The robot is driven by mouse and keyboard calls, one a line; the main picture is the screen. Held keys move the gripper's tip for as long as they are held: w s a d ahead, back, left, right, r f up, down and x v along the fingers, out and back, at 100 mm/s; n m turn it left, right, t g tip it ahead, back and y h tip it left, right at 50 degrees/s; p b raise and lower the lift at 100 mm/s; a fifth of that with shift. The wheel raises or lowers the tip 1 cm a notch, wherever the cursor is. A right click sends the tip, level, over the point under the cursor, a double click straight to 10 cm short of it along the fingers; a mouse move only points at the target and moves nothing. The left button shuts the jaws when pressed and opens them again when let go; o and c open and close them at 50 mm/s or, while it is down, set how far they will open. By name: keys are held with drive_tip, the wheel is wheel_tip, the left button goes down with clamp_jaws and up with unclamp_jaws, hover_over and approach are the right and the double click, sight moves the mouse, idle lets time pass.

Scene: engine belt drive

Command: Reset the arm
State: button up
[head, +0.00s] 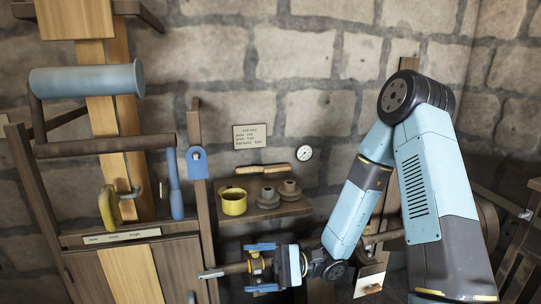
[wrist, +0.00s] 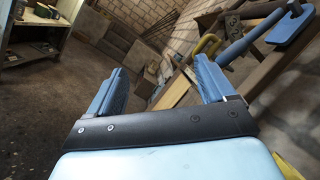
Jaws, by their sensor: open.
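In the wrist view my gripper (wrist: 163,75) also shows open, with nothing held between the fingers. In the head view a bar with a yellow-ringed part lines up with the gripper; I cannot tell whether they touch.
A wooden shelf (head: 285,210) with a yellow mug (head: 233,201) and dark pots is above the gripper. On the left a wooden frame carries a blue roller (head: 87,79), a yellow handle (head: 110,207) and a blue lever (head: 175,185). The wrist view shows open floor (wrist: 60,95).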

drive_tip(key=s+d+r+n+t+h, duration=0.1)
drive_tip(key=d+r+t+h, duration=0.3)
drive_tip(key=d, duration=0.5)
drive_tip(key=s+d+r+n+t+h, duration=0.1)
drive_tip(key=s+d+r+t+h, duration=0.3)
drive_tip(key=d+r+h, duration=0.4)
drive_tip(key=s+d+r+n+t+h, duration=0.2)
drive_tip(key=d+r+t+h, duration=0.3)
drive_tip(key=d+r+h, duration=0.2)
drive_tip(key=d+r, duration=0.1)
drive_tip(key=d, duration=0.1)
drive_tip(key=shift+s+d+r+h, duration=0.3)
drive_tip(key=shift+s+d+r, duration=0.05)
